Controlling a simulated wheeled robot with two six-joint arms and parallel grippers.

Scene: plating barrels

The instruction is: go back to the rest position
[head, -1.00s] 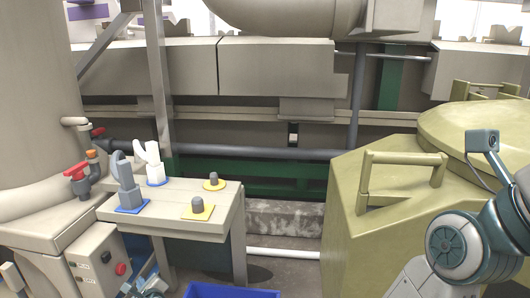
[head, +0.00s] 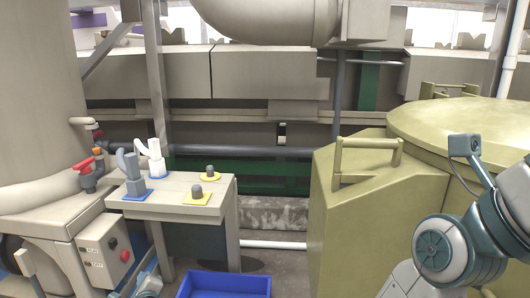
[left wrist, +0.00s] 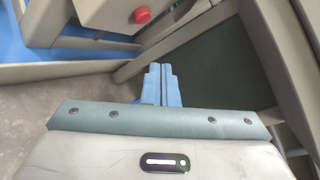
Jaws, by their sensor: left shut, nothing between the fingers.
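My left gripper (head: 147,284) shows small at the bottom left of the head view, in front of the bench and beside the grey control box. In the left wrist view its two pale blue fingers (left wrist: 161,85) lie together, shut with nothing between them. The red button of the control box (left wrist: 108,38) is above and left of the fingers there, apart from them. My right arm is folded at the right edge of the head view. Its gripper is out of the picture.
A bench (head: 172,207) carries two upright lever handles and two knobs on yellow plates. An olive tank (head: 345,235) with handles is at right. A pipe with red valves (head: 86,172) is at left.

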